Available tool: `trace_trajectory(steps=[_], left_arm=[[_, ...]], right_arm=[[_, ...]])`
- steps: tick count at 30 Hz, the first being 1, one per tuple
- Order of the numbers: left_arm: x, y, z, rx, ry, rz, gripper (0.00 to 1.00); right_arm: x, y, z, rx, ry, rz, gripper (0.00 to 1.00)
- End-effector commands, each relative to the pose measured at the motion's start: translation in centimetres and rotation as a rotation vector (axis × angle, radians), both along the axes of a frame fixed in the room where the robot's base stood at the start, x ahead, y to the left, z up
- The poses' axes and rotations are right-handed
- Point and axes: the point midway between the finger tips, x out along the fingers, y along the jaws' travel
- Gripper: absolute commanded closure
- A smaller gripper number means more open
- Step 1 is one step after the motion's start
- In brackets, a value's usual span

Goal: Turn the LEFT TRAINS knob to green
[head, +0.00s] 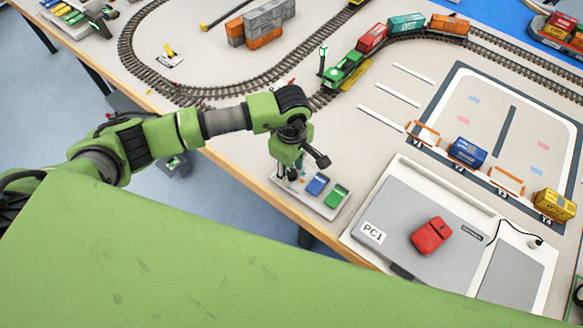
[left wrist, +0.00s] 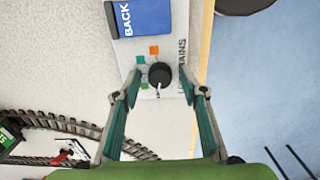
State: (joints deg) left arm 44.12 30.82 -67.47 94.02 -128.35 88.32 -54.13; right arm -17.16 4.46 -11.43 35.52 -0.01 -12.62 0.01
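The LEFT TRAINS knob is a round black knob (left wrist: 160,74) on a light panel in the left wrist view. A small white mark shows at its lower edge. My left gripper (left wrist: 160,83) is open, with one finger on each side of the knob and gaps between. In the head view the left gripper (head: 289,172) points down at the panel (head: 322,208) and hides the knob. My right gripper is not in view.
On the panel are a blue BACK button (left wrist: 152,17) and a green button (head: 337,196). The table edge runs close by. A grey PC1 pad (head: 395,222) with a red car (head: 432,235) is to the right. Train tracks (head: 205,92) lie behind.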

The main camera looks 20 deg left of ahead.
Motion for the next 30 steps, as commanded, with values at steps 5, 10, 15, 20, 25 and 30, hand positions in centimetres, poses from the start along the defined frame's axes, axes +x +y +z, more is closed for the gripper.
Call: trace_trajectory(steps=[5,10,15,20,25,30], left_arm=[[0.0,0.0,0.0,0.000,0.000,0.000,0.97],[0.0,0.0,0.0,0.000,0.000,-0.001,0.99],[0.1,0.0,-0.1,0.001,-0.001,-0.024,0.99],[0.1,0.0,-0.3,0.000,-0.002,-0.092,0.99],[0.1,0.0,-0.5,0.001,-0.004,-0.212,0.99],[0.1,0.0,-0.6,0.001,-0.005,-0.351,0.99]], right_arm=[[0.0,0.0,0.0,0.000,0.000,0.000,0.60],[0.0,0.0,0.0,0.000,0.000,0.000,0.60],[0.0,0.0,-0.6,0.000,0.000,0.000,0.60],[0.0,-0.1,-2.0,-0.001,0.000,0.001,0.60],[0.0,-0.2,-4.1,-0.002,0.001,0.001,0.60],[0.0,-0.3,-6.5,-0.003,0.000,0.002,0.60]])
